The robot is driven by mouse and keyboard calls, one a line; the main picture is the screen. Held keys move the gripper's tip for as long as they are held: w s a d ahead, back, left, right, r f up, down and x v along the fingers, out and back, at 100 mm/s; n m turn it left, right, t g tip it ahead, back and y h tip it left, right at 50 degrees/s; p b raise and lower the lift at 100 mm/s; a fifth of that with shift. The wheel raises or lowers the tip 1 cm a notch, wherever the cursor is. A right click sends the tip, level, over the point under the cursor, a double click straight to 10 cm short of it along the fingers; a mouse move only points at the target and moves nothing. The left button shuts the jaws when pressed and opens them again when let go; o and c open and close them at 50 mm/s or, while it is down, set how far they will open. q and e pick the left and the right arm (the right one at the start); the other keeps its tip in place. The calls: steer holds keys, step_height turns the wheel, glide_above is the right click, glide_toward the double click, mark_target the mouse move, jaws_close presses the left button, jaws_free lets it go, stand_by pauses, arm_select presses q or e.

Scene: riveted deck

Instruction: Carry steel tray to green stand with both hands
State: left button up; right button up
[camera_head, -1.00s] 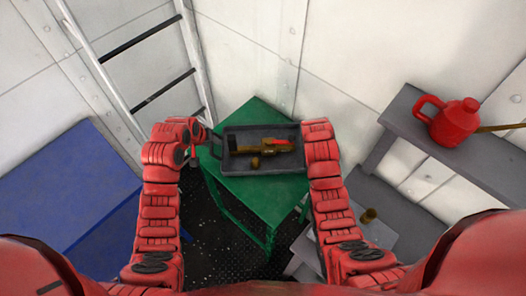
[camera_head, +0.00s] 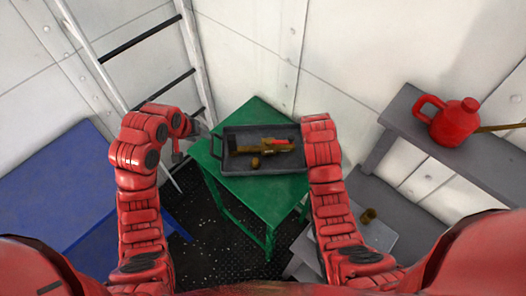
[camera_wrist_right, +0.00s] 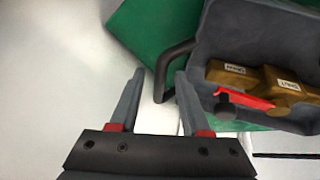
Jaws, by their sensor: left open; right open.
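The steel tray (camera_head: 292,164) is dark grey and rests on top of the green stand (camera_head: 258,112). It holds brass parts (camera_head: 250,149) and a red-handled item (camera_head: 279,141). My left gripper (camera_head: 203,129) is open, just left of the tray and apart from its left handle (camera_head: 216,148). My right gripper is hidden by its own arm in the head view. In the right wrist view my right gripper (camera_wrist_right: 160,82) is open, with the tray's right handle (camera_wrist_right: 161,72) showing between its fingertips. I cannot tell whether they touch.
A blue surface (camera_head: 60,185) is at the left, and a ladder (camera_head: 150,95) leans by the wall. A grey bench (camera_head: 400,105) at the right carries a red can (camera_head: 455,122). Lower grey surfaces with a small brass piece (camera_head: 368,215) lie below it.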

steer(key=shift+v, duration=1.6)
steer(key=shift+s, duration=0.1)
